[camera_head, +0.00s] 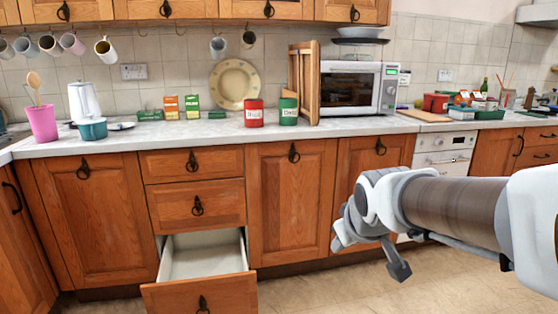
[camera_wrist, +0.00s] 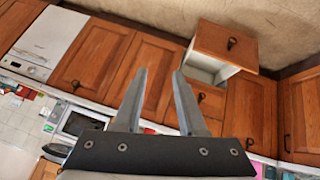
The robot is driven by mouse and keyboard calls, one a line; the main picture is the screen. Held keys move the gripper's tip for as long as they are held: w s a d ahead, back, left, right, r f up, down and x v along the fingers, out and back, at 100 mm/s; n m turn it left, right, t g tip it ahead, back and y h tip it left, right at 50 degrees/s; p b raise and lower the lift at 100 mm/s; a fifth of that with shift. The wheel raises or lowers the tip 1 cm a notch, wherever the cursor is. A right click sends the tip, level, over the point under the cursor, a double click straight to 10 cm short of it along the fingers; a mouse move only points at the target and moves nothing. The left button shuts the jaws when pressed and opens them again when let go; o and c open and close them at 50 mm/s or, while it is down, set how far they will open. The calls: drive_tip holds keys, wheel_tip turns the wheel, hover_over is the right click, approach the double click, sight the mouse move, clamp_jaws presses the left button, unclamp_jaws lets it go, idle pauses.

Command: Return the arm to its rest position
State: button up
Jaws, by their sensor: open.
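My gripper (camera_head: 370,248) is at the right of the head view, in front of the lower cabinets and below the worktop. My arm reaches in from the right edge. In the wrist view my gripper (camera_wrist: 160,88) shows two grey fingers spread apart with nothing between them. The wrist picture is turned over, with the floor at the top. An open bottom drawer (camera_head: 203,258) stands to the left of my gripper, apart from it. Its inside looks empty where I can see it. The same drawer shows in the wrist view (camera_wrist: 226,46).
The worktop (camera_head: 165,132) holds a red canister (camera_head: 254,113), a green canister (camera_head: 288,111), a microwave (camera_head: 350,90) and a pink cup (camera_head: 42,123). Mugs hang under the wall cabinets. The open drawer sticks out over the floor. Floor (camera_head: 450,285) below my arm is clear.

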drive_tip(key=s+d+f+m+g, duration=0.15)
drive_tip(key=s+m, duration=0.25)
drive_tip(key=s, duration=1.4)
wheel_tip(320, 180, up, 28)
drive_tip(key=s+p, duration=0.1)
drive_tip(key=p, duration=2.7)
drive_tip(key=shift+a+r+g, duration=0.2)
drive_tip(key=shift+g, duration=0.25)
drive_tip(key=shift+a, duration=0.1)
